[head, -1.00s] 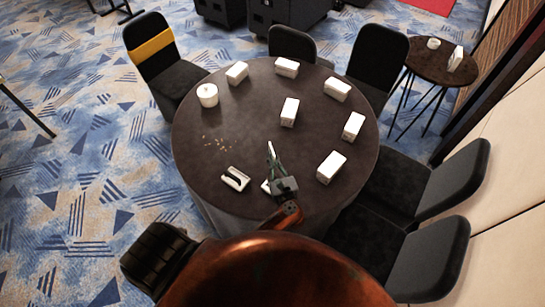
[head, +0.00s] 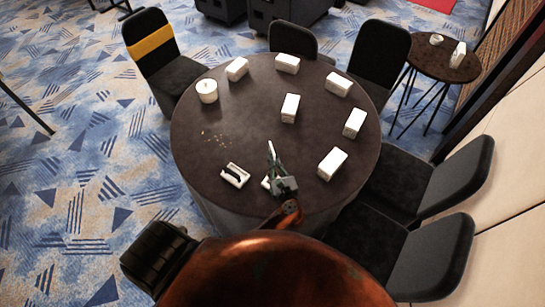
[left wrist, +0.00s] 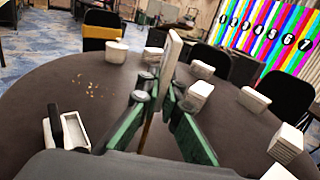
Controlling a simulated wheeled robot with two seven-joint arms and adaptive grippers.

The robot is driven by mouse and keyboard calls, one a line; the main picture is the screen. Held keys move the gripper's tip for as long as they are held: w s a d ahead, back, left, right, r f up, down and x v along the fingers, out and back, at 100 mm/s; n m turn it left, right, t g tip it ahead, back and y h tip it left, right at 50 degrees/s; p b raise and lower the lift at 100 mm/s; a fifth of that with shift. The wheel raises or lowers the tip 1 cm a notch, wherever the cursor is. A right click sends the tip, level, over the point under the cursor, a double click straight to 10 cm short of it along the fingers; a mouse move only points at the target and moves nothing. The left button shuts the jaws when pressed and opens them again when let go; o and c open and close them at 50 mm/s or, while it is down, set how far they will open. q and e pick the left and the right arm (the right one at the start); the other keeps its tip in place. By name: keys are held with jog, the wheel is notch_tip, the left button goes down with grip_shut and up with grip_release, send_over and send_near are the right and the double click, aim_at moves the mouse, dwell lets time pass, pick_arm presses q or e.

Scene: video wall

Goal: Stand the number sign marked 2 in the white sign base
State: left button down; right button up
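A thin white sign (head: 270,149) stands upright in my left gripper (head: 273,163). It shows nearly edge-on in the left wrist view (left wrist: 171,60), so its number cannot be read. The green fingers of the gripper (left wrist: 156,90) are closed on its lower part, above the near part of the round table. A small white piece (head: 265,184) lies just beside and below the gripper, partly hidden by it; it may be the sign base, but I cannot tell. My right gripper is not in view.
The dark round table (head: 240,130) also holds a white tray (head: 235,175) with a black item, a round white container (head: 207,91) and several white boxes. Small crumbs (head: 213,137) lie on it. Chairs surround it. A side table (head: 440,62) stands at right.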

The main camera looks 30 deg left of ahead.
pick_arm(q)
jog(key=c, duration=2.1)
grip_release()
jog(key=v, duration=0.7)
jog(key=shift+s+d, duration=0.15)
jog(key=shift+s, duration=0.05)
